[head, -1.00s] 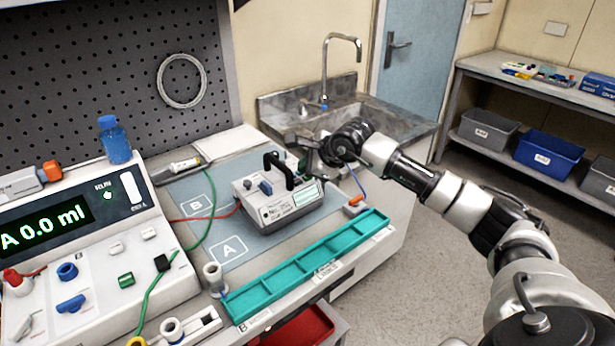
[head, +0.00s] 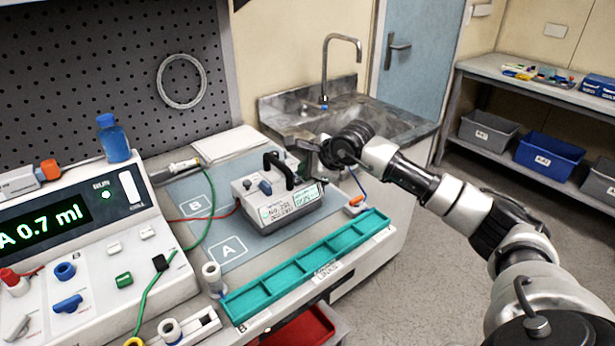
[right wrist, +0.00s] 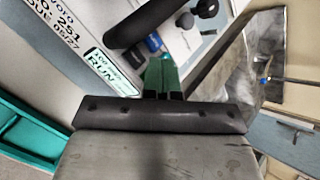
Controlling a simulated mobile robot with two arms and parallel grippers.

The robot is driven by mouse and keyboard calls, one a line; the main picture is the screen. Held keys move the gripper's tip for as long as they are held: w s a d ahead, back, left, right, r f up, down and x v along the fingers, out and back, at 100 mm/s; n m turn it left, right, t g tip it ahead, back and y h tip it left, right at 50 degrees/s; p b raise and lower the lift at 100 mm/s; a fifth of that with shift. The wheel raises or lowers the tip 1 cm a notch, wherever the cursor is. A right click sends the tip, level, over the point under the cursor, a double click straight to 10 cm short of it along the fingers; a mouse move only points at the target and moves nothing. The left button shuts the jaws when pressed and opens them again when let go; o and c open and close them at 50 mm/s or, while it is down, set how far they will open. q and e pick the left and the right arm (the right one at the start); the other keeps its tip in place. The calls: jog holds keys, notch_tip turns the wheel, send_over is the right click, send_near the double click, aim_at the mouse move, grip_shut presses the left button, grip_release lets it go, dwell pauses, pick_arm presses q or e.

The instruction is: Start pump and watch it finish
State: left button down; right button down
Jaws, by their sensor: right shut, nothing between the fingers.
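The infusion pump (head: 250,205), a pale box with a black carry handle, stands on the blue-grey mat (head: 195,255). Its small green-lit screen (head: 307,198) faces front, and in the right wrist view the screen (right wrist: 105,68) reads RUN. The large tester (head: 120,245) at left displays "A 0.7 ml", and its RUN lamp (head: 106,195) glows. My right gripper (head: 305,158) is behind the pump's right end. In the right wrist view its fingers (right wrist: 162,75) are shut and empty close to the pump's side; I cannot tell whether they touch it. My left gripper is out of view.
An empty teal divided tray (head: 307,262) lies along the bench's front edge. Red and green lines cross the mat. A sink with a tap (head: 341,42) is behind my right arm. Floor at right is clear.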

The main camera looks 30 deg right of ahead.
jog(key=shift+r+p, duration=0.4)
jog(key=shift+r, duration=0.45)
jog(key=shift+r+p, duration=1.45)
jog(key=shift+r, duration=1.1)
jog(key=shift+f, duration=0.15)
